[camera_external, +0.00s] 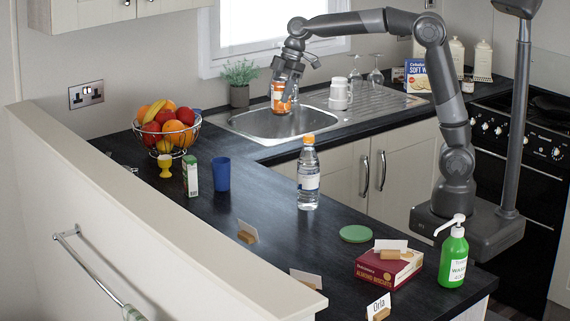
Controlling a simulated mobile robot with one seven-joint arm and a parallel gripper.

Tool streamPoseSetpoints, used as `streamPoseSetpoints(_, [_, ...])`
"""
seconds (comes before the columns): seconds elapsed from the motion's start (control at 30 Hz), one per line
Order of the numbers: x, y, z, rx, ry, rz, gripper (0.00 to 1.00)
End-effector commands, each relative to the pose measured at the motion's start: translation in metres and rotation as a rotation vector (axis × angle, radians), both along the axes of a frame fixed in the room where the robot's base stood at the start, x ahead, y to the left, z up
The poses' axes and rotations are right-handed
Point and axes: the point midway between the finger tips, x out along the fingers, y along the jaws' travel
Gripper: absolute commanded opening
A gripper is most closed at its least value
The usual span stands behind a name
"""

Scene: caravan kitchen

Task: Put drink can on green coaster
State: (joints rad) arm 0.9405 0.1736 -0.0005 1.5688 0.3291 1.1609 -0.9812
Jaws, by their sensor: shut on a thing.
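The drink can (280,98) is orange and white and is held up over the sink, roughly upright. My gripper (283,82) is shut on its upper part from above. The can's underside seems clear of the sink, though the exact height is hard to tell. The green coaster (355,234) is a flat round disc on the dark counter in the foreground, to the right of the water bottle. Nothing stands on the coaster. My gripper and the can are well behind it and to its left.
A water bottle (308,180) stands between sink and coaster. A biscuit box (389,268) and a green soap bottle (453,258) are right of the coaster. A blue cup (221,174), carton (190,176) and fruit bowl (167,141) stand left. The counter left of the coaster is mostly clear.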

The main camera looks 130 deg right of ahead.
Motion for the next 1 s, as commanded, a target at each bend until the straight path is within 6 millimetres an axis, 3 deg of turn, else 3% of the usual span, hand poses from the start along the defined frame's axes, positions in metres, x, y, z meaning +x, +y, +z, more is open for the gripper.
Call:
streamPoseSetpoints(0.03, [0.002,0.000,0.020,-0.006,-0.005,0.002,0.24])
streamPoseSetpoints(0.13, [0.001,0.000,0.048,-0.004,-0.002,0.001,0.24])
streamPoseSetpoints(0.3, [0.001,0.000,0.078,-0.001,0.000,0.001,0.24])
streamPoseSetpoints(0.5, [0.002,0.003,0.102,0.000,0.000,0.012,0.24])
streamPoseSetpoints(0.77, [0.027,0.057,0.098,0.001,0.001,0.273,0.24])
streamPoseSetpoints(0.87, [0.038,0.086,0.098,0.002,0.001,0.415,0.24])
streamPoseSetpoints(1.0, [0.053,0.143,0.097,0.000,0.001,0.694,0.24])
